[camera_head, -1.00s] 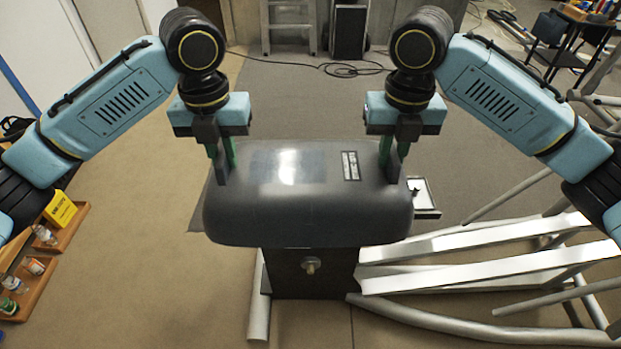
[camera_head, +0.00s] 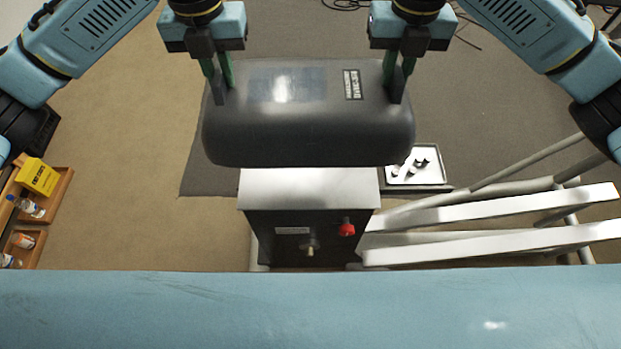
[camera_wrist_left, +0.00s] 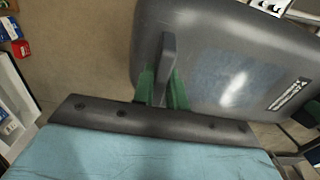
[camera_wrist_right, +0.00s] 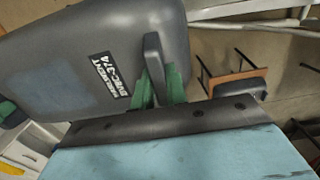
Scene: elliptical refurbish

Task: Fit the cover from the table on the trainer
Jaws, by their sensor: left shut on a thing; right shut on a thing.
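The cover (camera_head: 310,130) is a dark grey rounded shell with a label near its right end. Both my grippers hold it level in the air, one at each end. My left gripper (camera_head: 219,86) is shut on its left end and my right gripper (camera_head: 396,84) is shut on its right end. The cover also shows in the left wrist view (camera_wrist_left: 215,60) and the right wrist view (camera_wrist_right: 60,75). The trainer (camera_head: 310,188) has a dark box with a bare metal top, a red knob (camera_head: 346,229) and a brass fitting. The cover hides the back of that top.
White rails (camera_head: 500,240) and grey tubes of the trainer extend right. A small tray with dark parts (camera_head: 415,166) lies right of the box. Wooden trays (camera_head: 55,195) with bottles and a yellow box (camera_head: 37,176) are at the left. Floor between them is clear.

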